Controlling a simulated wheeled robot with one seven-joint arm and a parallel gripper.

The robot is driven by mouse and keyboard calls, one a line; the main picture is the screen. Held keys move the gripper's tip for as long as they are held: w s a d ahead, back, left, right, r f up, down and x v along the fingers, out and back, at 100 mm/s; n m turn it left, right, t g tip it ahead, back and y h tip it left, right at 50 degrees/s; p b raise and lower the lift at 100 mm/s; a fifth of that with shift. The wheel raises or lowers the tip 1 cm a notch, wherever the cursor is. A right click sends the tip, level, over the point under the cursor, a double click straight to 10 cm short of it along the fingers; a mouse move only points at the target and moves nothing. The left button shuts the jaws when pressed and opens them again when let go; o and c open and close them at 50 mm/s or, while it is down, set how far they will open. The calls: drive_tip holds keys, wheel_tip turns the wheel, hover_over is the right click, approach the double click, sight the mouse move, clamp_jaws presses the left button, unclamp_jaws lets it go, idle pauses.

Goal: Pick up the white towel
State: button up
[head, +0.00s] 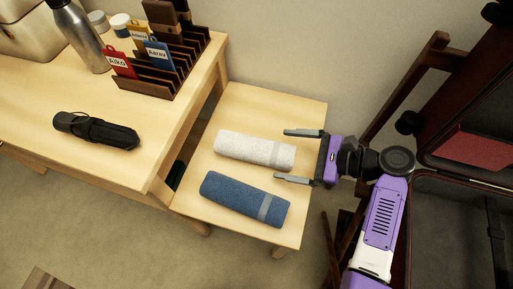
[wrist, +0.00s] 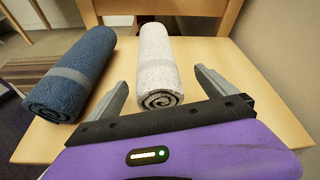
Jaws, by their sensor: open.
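The white towel (head: 254,150) is a rolled cylinder with a pale band, lying on a small light wooden table. It also shows in the wrist view (wrist: 157,60), with its spiral end facing the gripper. My gripper (head: 299,156) is open and empty at the towel's right end. In the wrist view its two fingers (wrist: 163,88) stand apart, one on each side of the towel's near end. I cannot tell whether either finger touches it. The small table (head: 231,101) carries both rolls.
A blue rolled towel (head: 244,199) lies beside the white one, close to one finger. A larger table (head: 50,105) at left holds a black umbrella (head: 96,130), a steel bottle (head: 81,38) and a tag rack (head: 148,84). An open suitcase (head: 461,185) stands at right.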

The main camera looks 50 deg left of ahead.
sight(270, 152)
drive_tip(key=b+x, duration=0.1)
drive_tip(key=x, duration=0.4)
drive_tip(key=shift+s+a+b, duration=0.1)
drive_tip(key=shift+s+b, duration=0.1)
drive_tip(key=shift+b, duration=0.15)
drive_tip(key=c, duration=1.6)
drive_tip(key=shift+r, duration=0.15)
